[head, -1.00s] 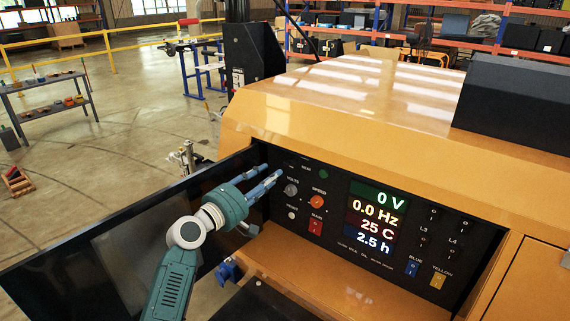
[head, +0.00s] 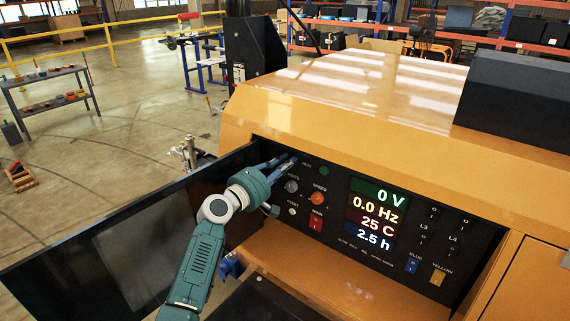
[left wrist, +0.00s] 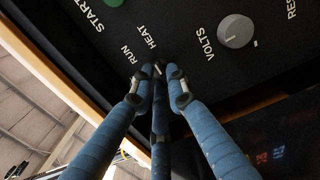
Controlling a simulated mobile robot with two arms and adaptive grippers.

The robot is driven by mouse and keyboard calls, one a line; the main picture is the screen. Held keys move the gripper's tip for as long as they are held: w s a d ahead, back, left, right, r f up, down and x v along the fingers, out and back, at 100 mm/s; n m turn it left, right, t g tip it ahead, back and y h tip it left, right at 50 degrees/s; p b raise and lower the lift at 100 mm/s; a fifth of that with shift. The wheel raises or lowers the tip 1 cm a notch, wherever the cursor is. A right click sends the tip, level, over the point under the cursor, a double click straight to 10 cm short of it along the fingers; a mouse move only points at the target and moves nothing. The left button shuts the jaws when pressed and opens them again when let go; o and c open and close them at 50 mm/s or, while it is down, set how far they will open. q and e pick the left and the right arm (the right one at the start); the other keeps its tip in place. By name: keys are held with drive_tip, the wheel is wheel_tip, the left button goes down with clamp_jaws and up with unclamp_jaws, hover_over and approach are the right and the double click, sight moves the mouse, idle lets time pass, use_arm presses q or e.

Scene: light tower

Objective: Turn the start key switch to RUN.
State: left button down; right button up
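The dark control panel (head: 335,183) is set in the yellow generator housing. The start key switch (left wrist: 158,69) is near the panel's upper left; in the left wrist view only a small pale mark and dark body show between my fingertips, by the RUN and HEAT labels. In the head view the fingertips hide it. My left gripper (head: 288,160) has its blue fingers at the panel; in the left wrist view the fingertips (left wrist: 159,78) converge around the switch. Whether they press on it I cannot tell. My right gripper is not in view.
The green START button (left wrist: 112,2) and grey VOLTS knob (left wrist: 236,31) are close by. The orange SPEED knob (head: 317,198) and red MAIN switch (head: 316,221) are to the right. The open dark door (head: 120,235) stands left of my arm. The display (head: 374,216) reads 0 V.

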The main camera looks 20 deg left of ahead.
use_arm(q)
drive_tip(key=shift+a+f+n+p, duration=0.1)
drive_tip(key=shift+n+p, duration=2.35)
drive_tip(key=shift+n, duration=1.95)
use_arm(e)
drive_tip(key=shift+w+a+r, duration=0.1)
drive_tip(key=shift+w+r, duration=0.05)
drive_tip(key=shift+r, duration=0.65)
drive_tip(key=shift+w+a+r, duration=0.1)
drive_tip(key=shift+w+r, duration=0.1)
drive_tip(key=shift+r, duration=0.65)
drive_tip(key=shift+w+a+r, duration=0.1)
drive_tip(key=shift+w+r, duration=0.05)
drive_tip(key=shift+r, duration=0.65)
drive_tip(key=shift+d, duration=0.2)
use_arm(q)
drive_tip(key=c, duration=1.7)
unclamp_jaws()
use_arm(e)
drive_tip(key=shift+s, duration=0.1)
use_arm(q)
drive_tip(key=v, duration=1.2)
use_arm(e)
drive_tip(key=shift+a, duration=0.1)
